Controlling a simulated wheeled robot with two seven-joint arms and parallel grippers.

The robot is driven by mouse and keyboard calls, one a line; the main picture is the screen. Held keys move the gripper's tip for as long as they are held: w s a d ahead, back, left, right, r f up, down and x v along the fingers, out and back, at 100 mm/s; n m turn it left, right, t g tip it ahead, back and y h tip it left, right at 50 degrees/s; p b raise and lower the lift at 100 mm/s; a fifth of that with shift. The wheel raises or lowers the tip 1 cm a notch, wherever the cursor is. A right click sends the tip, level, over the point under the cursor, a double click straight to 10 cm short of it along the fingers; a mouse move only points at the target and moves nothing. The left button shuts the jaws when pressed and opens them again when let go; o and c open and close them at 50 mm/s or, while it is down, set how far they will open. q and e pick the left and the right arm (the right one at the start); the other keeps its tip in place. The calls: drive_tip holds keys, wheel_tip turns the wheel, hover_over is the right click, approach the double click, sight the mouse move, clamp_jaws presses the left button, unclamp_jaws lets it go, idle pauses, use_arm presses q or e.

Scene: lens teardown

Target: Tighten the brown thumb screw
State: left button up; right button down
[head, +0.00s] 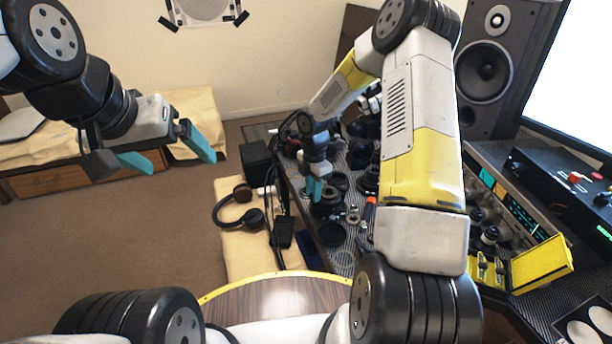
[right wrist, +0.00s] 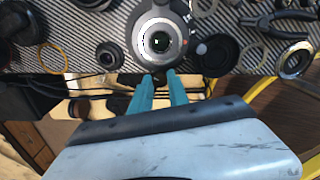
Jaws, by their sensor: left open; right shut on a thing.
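My right gripper (head: 314,188) reaches down to the bench at a lens. In the right wrist view its teal fingertips (right wrist: 158,82) are close together at the near edge of the lens (right wrist: 157,35), which has a grey ring and a bright centre. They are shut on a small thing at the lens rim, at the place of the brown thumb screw. The screw is mostly hidden between the fingertips, and its colour is unclear. The lens also shows in the head view (head: 327,207), partly behind the fingers. My left gripper (head: 167,150) is open and empty, high above the floor at the left.
The dark patterned bench (head: 310,218) is crowded with lens parts and rings. Pliers (right wrist: 278,16), a black round part (right wrist: 217,54) and a metal ring (right wrist: 295,60) lie right of the lens. Headphones (head: 254,217) rest on a pale surface left of the bench.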

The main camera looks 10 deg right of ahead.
drive_tip(key=m, duration=0.5)
drive_tip(key=shift+m, duration=0.3)
drive_tip(key=m, duration=0.5)
drive_tip(key=shift+m, duration=0.3)
drive_tip(key=c, duration=1.3)
unclamp_jaws()
drive_tip(key=shift+o, duration=0.2)
